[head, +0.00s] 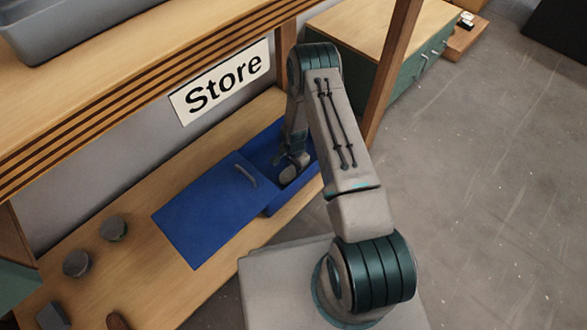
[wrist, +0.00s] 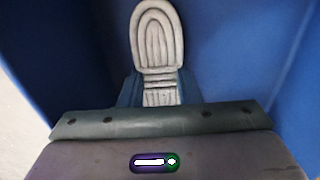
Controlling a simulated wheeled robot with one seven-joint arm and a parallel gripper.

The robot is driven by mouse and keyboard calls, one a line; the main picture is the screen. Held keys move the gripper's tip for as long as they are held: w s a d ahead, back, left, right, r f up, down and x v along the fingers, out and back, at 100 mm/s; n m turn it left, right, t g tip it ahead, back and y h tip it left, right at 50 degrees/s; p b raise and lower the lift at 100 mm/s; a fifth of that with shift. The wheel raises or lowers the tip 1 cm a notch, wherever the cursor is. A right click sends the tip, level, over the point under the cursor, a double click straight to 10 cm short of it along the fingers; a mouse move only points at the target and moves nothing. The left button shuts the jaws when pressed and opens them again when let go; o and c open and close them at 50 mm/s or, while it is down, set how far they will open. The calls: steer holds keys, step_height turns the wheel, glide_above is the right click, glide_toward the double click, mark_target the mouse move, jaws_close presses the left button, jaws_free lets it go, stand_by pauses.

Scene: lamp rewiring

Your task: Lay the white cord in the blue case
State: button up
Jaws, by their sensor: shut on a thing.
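The blue case (head: 281,208) lies open on the wooden shelf, with its lid (head: 200,222) folded flat to the left. My gripper (head: 292,160) reaches down into the case's box part. In the wrist view my gripper (wrist: 160,85) is shut on the white cord (wrist: 157,38), a flat oval coil that sticks out beyond the fingers. Blue walls of the case surround the cord there. I cannot tell whether the cord touches the case floor. My arm hides part of the case in the head view.
A "Store" sign (head: 219,82) is on the wall behind the shelf. Two round grey items (head: 114,228) sit on the shelf at left. A wooden post (head: 392,70) stands right of my arm. A grey tray (head: 75,28) rests on the upper shelf.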

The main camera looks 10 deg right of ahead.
mark_target(294, 168)
steer(key=shift+f, duration=0.1)
steer(key=o, duration=1)
steer(key=shift+f, duration=0.15)
step_height(294, 168, up, 12)
steer(key=p, duration=0.5)
